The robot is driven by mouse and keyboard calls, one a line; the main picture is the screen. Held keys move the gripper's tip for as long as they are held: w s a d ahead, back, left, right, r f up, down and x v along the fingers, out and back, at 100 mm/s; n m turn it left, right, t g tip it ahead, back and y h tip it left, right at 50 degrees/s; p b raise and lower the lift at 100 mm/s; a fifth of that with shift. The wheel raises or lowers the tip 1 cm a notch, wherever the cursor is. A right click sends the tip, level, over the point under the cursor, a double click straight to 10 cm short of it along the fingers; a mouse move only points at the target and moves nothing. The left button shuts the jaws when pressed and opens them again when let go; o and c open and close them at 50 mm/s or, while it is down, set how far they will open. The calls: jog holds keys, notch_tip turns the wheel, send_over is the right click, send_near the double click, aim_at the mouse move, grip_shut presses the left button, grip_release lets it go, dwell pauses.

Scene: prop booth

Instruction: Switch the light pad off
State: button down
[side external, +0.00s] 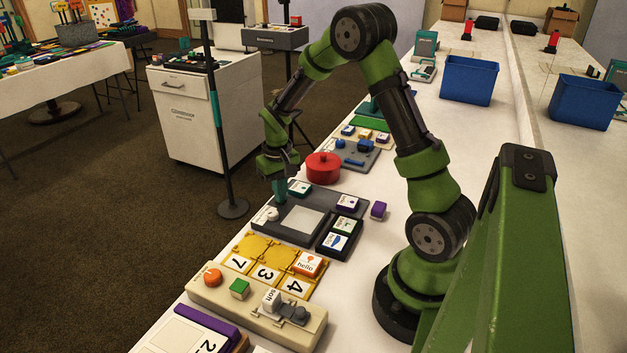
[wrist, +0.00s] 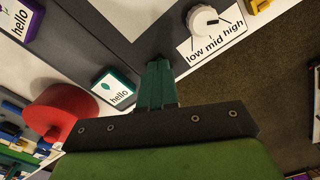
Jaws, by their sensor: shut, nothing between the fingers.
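The light pad (side external: 318,203) is a dark grey panel with a pale square (side external: 292,221) in its top. I cannot tell for sure whether the square is lit. A white knob (side external: 271,214) sits at its left end. In the wrist view the knob (wrist: 204,18) stands on a label reading "low mid high"; its exact setting is unclear. My gripper (side external: 281,199) is shut and empty, its teal fingers pointing down at the pad's far edge. In the wrist view the fingertips (wrist: 158,66) are between the knob and a teal "hello" block (wrist: 115,92), apart from the knob.
A red round pot (side external: 323,168) stands behind the pad. A yellow number tray (side external: 256,246) and a beige board (side external: 238,303) lie in front. The counter at right is partly clear.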

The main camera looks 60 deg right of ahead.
jog(key=shift+r, duration=2.65)
jog(key=shift+s+a+r, duration=0.2)
jog(key=shift+s+a, duration=0.65)
jog(key=shift+a, duration=0.05)
jog(key=s+a+r+n+t+y, duration=0.2)
jog(key=s+a+r+t, duration=0.5)
jog(key=s+a+r, duration=0.6)
jog(key=a+r, duration=0.3)
jog(key=shift+w, duration=0.1)
